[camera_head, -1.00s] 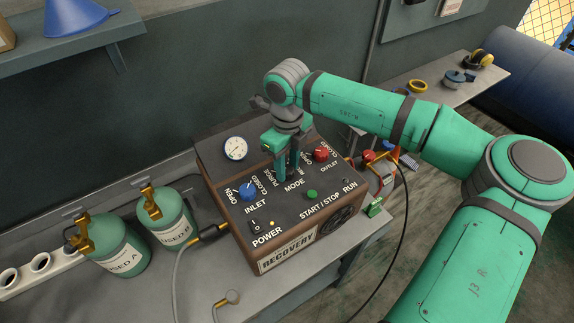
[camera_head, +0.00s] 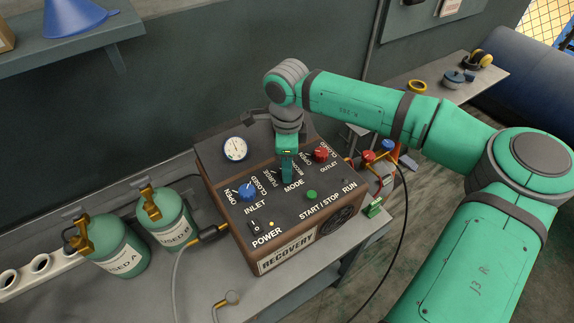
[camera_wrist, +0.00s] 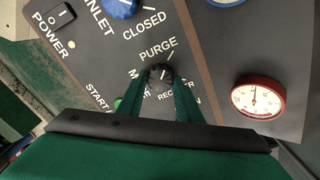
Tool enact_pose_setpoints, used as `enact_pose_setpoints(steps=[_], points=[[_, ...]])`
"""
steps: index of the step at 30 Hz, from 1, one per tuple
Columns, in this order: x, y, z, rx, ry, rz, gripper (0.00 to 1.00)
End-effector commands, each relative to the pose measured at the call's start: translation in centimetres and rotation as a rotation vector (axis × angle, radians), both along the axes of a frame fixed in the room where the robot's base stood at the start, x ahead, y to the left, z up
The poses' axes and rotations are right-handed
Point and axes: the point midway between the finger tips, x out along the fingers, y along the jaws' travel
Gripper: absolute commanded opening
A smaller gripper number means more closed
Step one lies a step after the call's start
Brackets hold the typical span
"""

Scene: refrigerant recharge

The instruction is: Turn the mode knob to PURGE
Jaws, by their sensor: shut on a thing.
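The recovery machine (camera_head: 322,229) is a brown and dark grey box with a sloped control panel. The mode knob (camera_wrist: 160,74) is small and black, and shows between my fingertips in the wrist view. The PURGE label (camera_wrist: 158,49) is just above it there, and the partly covered RECOVER label is below right. My gripper (camera_head: 287,179) points down at the panel, with its green fingers (camera_wrist: 160,84) shut on the knob from both sides. In the head view the fingers hide the knob. I cannot tell exactly where its pointer aims.
The blue inlet knob (camera_head: 247,192), red outlet knob (camera_head: 320,154) and green start button (camera_head: 311,196) are close around the mode knob. A gauge (camera_head: 235,149) is behind. Two green cylinders (camera_head: 118,240) stand at left. Hoses run off both sides.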

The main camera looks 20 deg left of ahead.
Motion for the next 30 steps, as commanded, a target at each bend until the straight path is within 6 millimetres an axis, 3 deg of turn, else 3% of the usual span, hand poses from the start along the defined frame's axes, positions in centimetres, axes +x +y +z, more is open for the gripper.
enact_pose_setpoints(steps=[16, 17, 19, 30], points=[[0.04, 0.06, 0.09, 0.002, -0.002, 0.024, 0.1], [0.04, 0.06, 0.09, 0.002, -0.002, 0.024, 0.37], [0.05, 0.05, 0.08, 0.001, -0.002, 0.024, 0.51], [0.04, 0.04, 0.47, 0.001, -0.002, 0.024, 0.51]])
